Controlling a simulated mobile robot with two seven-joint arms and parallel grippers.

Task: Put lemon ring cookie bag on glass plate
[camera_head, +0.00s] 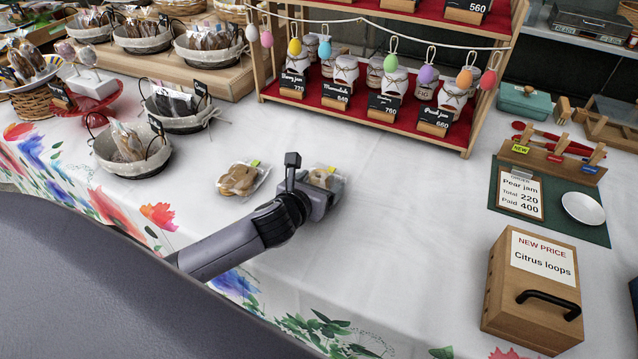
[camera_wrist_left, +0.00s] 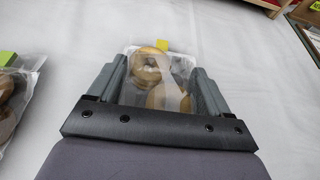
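A clear bag of ring cookies with a yellow tag (camera_head: 328,178) lies on the white tablecloth, partly hidden behind my left gripper (camera_head: 311,186). In the left wrist view this bag (camera_wrist_left: 158,72) lies between the two spread fingers of my left gripper (camera_wrist_left: 160,72). The fingers stand open at its sides; whether they touch it is unclear. A second cookie bag with a green tag (camera_head: 240,179) lies to its left, and shows at the left edge of the wrist view (camera_wrist_left: 18,95). A small pale round plate (camera_head: 583,208) sits empty on a green mat. My right gripper is not in view.
A wooden box labelled Citrus loops (camera_head: 500,300) stands at the front right. An order clipboard (camera_head: 519,193) lies beside the plate. A red jam shelf (camera_head: 330,100) stands behind; lined baskets (camera_head: 130,168) are at left. The cloth between bag and mat is clear.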

